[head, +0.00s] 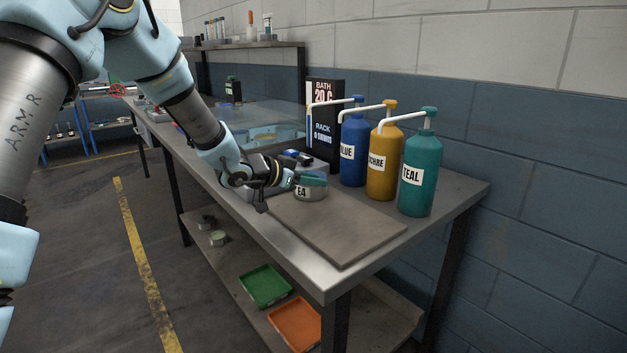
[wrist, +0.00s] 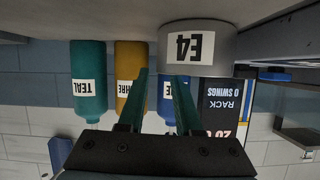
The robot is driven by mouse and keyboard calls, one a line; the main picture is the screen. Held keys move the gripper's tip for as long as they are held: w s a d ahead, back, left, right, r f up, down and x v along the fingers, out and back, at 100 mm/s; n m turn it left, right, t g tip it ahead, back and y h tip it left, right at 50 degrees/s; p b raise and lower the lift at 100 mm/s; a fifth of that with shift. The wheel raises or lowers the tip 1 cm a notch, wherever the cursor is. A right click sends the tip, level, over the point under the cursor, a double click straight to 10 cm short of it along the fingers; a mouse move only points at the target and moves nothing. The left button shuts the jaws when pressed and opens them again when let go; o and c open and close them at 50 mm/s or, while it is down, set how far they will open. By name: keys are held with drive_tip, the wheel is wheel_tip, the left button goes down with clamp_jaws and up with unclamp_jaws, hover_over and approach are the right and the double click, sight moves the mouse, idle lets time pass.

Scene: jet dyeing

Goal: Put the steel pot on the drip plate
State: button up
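The steel pot (head: 313,194), a short grey cylinder labelled E4, stands upright near the far left edge of the drip plate (head: 345,228), a flat grey square plate on the bench. I cannot tell whether its base overlaps the plate. In the wrist view, which is upside down, the pot (wrist: 197,42) is large at the top, right of centre. My gripper (head: 316,179) reaches in from the left at about the pot's rim height, its teal fingers partly covering the pot. In the wrist view the fingers (wrist: 160,78) are apart with an empty gap between them.
Blue (head: 354,150), ochre (head: 383,160) and teal (head: 420,175) pump bottles stand behind the plate. A black bath sign box (head: 323,115) stands left of them. Green (head: 265,286) and orange (head: 296,324) trays lie on the lower shelf. The plate's middle is clear.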

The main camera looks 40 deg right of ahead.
drive_tip(key=s+b+v, duration=0.1)
drive_tip(key=v, duration=1.1)
drive_tip(key=w+a+f+n+t+y, duration=0.2)
drive_tip(key=w+a+n+t+y, duration=0.4)
drive_tip(key=a, duration=0.6)
drive_tip(key=w+a+f+n+t+y, duration=0.2)
drive_tip(key=w+a+n, duration=0.35)
drive_tip(key=a, duration=0.75)
drive_tip(key=s+a+f+n+g+y, duration=0.1)
drive_tip(key=s+a+y, duration=0.1)
drive_tip(key=a, duration=0.5)
drive_tip(key=s+a+f+n+g+y, duration=0.1)
drive_tip(key=a+f+n+y, duration=0.1)
drive_tip(key=a, duration=0.5)
drive_tip(key=s+a+f+n+g+y, duration=0.1)
drive_tip(key=s+a+n+g, duration=0.2)
drive_tip(key=s+a, duration=0.3)
drive_tip(key=s, duration=0.4)
drive_tip(key=shift+a+g, duration=0.25)
drive_tip(key=shift+g, duration=0.05)
